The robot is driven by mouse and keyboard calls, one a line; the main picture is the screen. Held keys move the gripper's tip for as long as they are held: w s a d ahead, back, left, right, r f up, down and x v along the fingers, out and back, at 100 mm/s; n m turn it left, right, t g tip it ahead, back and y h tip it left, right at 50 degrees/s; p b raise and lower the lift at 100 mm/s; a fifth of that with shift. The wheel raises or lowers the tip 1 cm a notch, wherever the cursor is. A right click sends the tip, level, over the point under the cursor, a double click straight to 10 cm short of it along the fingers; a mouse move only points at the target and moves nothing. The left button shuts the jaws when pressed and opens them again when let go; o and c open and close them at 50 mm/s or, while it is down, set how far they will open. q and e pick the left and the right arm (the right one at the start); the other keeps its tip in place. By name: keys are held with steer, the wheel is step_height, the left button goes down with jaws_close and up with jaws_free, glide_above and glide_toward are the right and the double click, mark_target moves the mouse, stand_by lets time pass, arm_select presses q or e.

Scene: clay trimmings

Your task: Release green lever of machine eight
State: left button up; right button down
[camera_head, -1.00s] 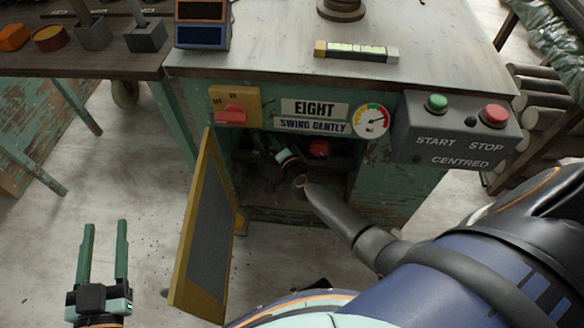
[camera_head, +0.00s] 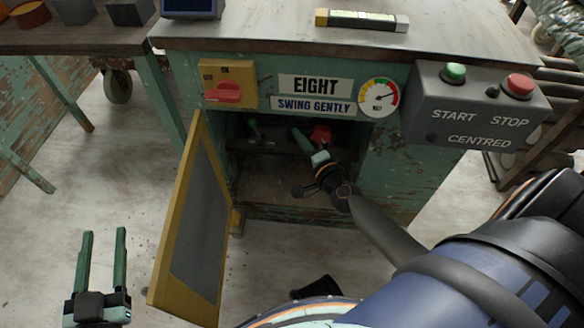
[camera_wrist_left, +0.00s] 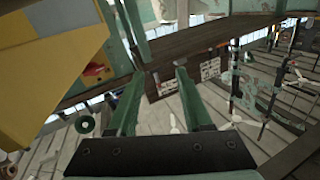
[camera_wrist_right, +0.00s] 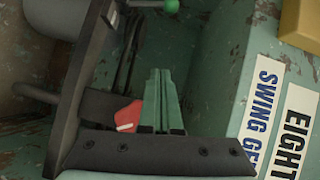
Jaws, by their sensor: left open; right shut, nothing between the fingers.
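Machine eight (camera_head: 390,170) is a worn green cabinet with an "EIGHT" sign (camera_head: 314,86) and an open lower compartment. The green lever (camera_head: 253,128) shows dimly at the compartment's left; a green ball knob (camera_wrist_right: 171,6) on a metal rod shows at the top of the right wrist view. My right gripper (camera_head: 297,132) is inside the opening, shut and empty, right of the green lever and apart from it. A red part (camera_head: 320,135) is close beside its fingers, also in the right wrist view (camera_wrist_right: 128,117). My left gripper (camera_head: 103,231) is open and empty, left of the door.
A yellow-framed door (camera_head: 195,215) stands swung open at the compartment's left. Above are a red rotary switch (camera_head: 223,93), a gauge (camera_head: 379,97) and a grey start/stop box (camera_head: 475,112). A spirit level (camera_head: 362,20) lies on the top. Floor left of the door is clear.

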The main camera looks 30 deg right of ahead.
steer(key=s, duration=0.7)
steer(key=s+a+r+n+g+y+p, duration=0.2)
steer(key=s+a+r+n+p, duration=0.3)
steer(key=p, duration=0.7)
steer(key=s+a+r+n+g+y+p, duration=0.2)
steer(key=s+a+r+n+p, duration=0.3)
steer(key=r+n+p, duration=0.5)
steer(key=shift+s+a+r+g+y+p, duration=0.35)
steer(key=shift+a+r+g+p, duration=0.4)
steer(key=shift+a+p, duration=0.8)
steer(key=shift+d+f, duration=0.1)
steer(key=shift+d, duration=0.05)
